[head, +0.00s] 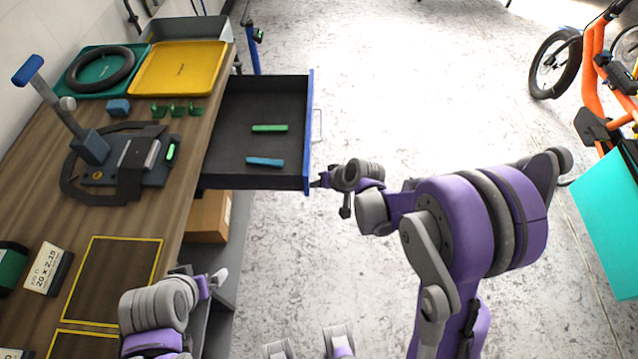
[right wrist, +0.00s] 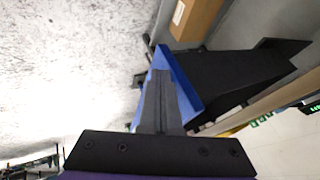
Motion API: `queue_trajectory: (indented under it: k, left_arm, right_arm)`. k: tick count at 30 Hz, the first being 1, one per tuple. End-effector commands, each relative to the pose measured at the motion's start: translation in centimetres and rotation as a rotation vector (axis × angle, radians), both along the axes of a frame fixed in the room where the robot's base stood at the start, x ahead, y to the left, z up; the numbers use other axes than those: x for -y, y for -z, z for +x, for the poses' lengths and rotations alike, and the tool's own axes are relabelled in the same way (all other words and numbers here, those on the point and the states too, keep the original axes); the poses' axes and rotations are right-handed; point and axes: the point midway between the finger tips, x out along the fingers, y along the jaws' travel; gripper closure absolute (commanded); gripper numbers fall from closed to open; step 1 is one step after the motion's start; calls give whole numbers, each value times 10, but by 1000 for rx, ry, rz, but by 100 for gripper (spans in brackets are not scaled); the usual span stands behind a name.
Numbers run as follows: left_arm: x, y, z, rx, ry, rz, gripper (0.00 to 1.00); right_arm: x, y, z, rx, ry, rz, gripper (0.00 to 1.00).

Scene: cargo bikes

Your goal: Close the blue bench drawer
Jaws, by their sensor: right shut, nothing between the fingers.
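The blue bench drawer (head: 309,130) is pulled out from the bench in the head view, with a dark inside and a blue front panel that carries a pale handle (head: 317,126). A green bar and a blue bar lie in it. My right gripper (head: 318,182) is shut and empty at the near end of the drawer's front. In the right wrist view its fingers (right wrist: 162,95) overlap the blue front (right wrist: 180,80); I cannot tell if they touch. My left gripper (head: 218,279) is over the bench's near edge, away from the drawer; its jaw state is unclear.
The wooden bench (head: 190,215) holds a yellow tray (head: 178,68), a green tray (head: 75,75) with a black ring, and a clamp-like fixture (head: 125,165). A cardboard box (head: 208,217) sits below the drawer. An orange bike (head: 592,80) stands at right.

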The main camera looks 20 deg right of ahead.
Motion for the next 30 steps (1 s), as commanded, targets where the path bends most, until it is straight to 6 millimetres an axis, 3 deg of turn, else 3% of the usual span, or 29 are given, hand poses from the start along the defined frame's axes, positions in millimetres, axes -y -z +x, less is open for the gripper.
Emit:
queue_trajectory:
  k: [8, 30]
  left_arm:
    - [0, 8, -2, -3, 0, 0, 0]
    - [0, 37, -7, -14, 0, 0, 0]
  right_arm:
    - [-37, 1, 9, 0, -7, 2, 100]
    - [-227, 1, 64, 1, -7, 1, 100]
